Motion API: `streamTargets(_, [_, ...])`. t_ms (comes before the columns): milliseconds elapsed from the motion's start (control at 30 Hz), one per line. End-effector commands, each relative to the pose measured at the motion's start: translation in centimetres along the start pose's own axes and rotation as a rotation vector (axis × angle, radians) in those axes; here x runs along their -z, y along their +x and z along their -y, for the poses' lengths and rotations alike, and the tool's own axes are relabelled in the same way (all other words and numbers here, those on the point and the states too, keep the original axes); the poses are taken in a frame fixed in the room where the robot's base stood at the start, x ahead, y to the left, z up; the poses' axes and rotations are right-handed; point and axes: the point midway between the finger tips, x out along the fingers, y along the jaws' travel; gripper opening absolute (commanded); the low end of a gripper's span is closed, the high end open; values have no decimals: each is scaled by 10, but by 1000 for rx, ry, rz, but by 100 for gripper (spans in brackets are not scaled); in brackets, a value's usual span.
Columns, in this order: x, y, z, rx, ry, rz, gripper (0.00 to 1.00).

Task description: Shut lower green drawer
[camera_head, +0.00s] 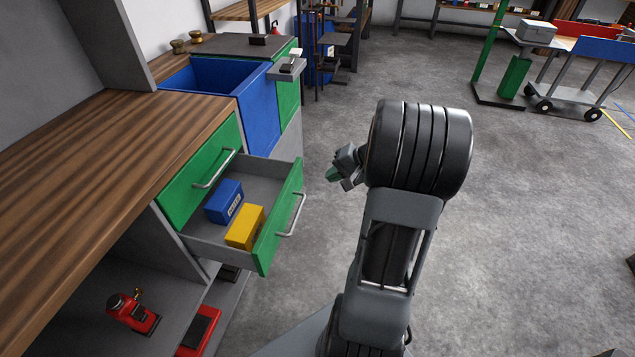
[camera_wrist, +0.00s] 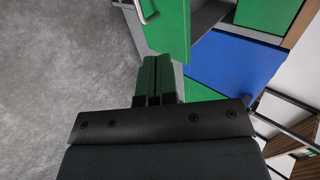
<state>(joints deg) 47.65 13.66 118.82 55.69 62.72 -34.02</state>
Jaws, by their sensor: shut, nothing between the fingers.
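The lower green drawer (camera_head: 279,219) is pulled out from the workbench in the head view, with a metal handle (camera_head: 292,215) on its front. A blue box (camera_head: 224,201) and a yellow box (camera_head: 245,227) lie inside it. The upper green drawer (camera_head: 200,170) above it is shut. My gripper (camera_head: 335,175) is shut and empty, to the right of the open drawer's front and apart from it in the head view. In the wrist view my gripper's fingers (camera_wrist: 158,62) are together, with a green panel with a handle (camera_wrist: 166,25), likely the drawer front, just beyond them.
A red jack (camera_head: 133,311) sits on the shelf below. A cart (camera_head: 566,96) stands far right. The grey floor right of the drawer is clear.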

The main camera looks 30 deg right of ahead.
Motion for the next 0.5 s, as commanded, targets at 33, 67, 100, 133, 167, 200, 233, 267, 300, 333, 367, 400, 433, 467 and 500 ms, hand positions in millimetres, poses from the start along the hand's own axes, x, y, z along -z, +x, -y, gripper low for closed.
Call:
streamTargets(33, [-1,9,-2,1,0,4,0])
streamTargets(67, [-1,14,-1,1,0,5,0])
streamTargets(100, [-1,22,-1,0,0,5,0])
streamTargets(133, [-1,27,-2,0,-1,6,0])
streamTargets(167, [-1,34,-1,0,-1,6,0])
streamTargets(200, [-1,42,-2,0,-1,6,0])
streamTargets(233, [-2,48,-2,-1,-1,7,0])
streamTargets(267, [-2,54,-2,-1,-1,7,0])
streamTargets(300, [-1,61,-2,-1,0,6,0])
streamTargets(333, [-2,67,-2,-1,-1,7,0])
streamTargets(367, [-2,72,-2,-1,0,7,0])
streamTargets(400, [-2,79,-2,-1,1,6,0])
streamTargets(433, [-2,84,-1,-1,0,6,0])
streamTargets(467, [-2,89,-1,-1,-1,6,0])
streamTargets(500, [-1,94,0,-1,-1,4,0])
